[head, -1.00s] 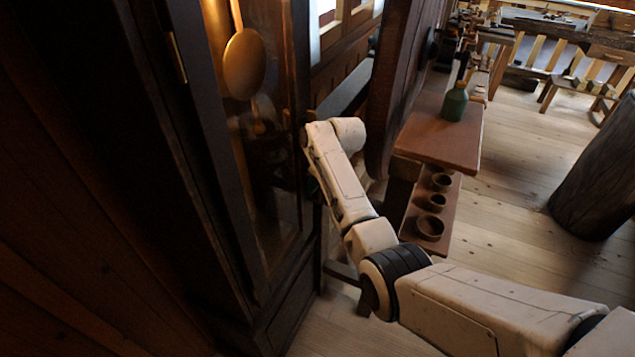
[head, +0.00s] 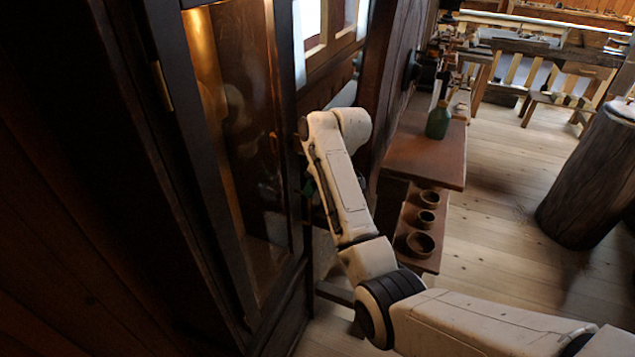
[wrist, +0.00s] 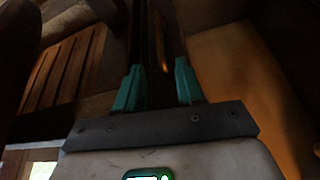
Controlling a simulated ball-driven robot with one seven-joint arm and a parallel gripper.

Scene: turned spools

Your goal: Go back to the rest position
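My gripper (wrist: 158,82) shows in the wrist view as two teal fingers standing apart, with nothing visible held between them. In the head view my arm bends up in front of a tall dark clock case, and the gripper itself is mostly hidden behind the forearm. Only a small green patch (head: 309,188) shows at the forearm's left edge, close to the case; I cannot tell whether anything touches. The wrist view is dark, with slatted wood at the left and a brown panel at the right.
The glass-fronted clock case (head: 165,85) stands close on the left. Right of my arm, a wooden shelf unit (head: 420,160) holds a green bottle (head: 438,121) on top and three small bowls (head: 420,244) below. A dark log stump (head: 585,185) stands farther right. Open floor (head: 500,230) lies between.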

